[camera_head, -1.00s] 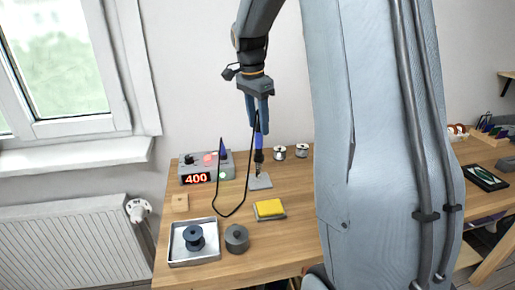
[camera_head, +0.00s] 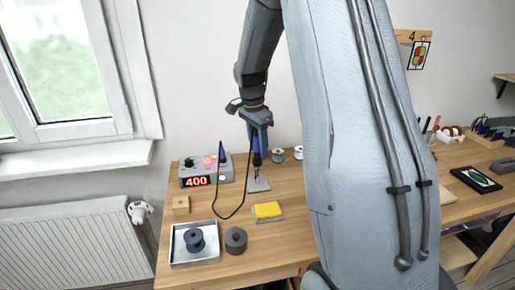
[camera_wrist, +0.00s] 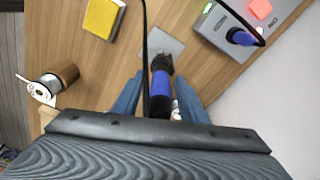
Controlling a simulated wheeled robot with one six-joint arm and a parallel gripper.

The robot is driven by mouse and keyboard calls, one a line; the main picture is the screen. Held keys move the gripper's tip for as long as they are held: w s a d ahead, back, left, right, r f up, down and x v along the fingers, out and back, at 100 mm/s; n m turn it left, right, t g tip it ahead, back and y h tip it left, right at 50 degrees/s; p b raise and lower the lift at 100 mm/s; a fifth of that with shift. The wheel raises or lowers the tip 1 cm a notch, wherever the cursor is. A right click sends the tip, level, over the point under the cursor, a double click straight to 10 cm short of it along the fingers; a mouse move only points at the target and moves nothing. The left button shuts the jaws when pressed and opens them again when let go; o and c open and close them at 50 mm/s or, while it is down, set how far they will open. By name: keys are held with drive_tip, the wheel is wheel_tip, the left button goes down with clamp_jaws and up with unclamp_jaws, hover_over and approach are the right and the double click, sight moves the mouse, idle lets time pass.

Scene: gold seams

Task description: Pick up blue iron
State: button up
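The blue iron (camera_head: 256,146) stands upright, tip down, at a flat grey plate (camera_head: 258,185) on the wooden table. A black cable hangs from it. In the wrist view its blue handle (camera_wrist: 161,84) lies between my two fingers, with visible gaps on both sides. My gripper (camera_head: 260,152) points down from above, fingers apart around the upper handle; it also shows in the wrist view (camera_wrist: 160,97). The fingers do not appear to press on the handle. The handle's top is partly hidden by the gripper body.
A grey station (camera_head: 206,170) reading 400, with a blue cone (camera_head: 222,150), stands left of the iron. A yellow sponge (camera_head: 267,210), a dark cylinder (camera_head: 236,240) and a white tray (camera_head: 174,258) holding a spool are in front. Metal spools (camera_head: 278,155) stand behind right.

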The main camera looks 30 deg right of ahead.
clamp_jaws()
drive_tip(key=shift+r, duration=0.1)
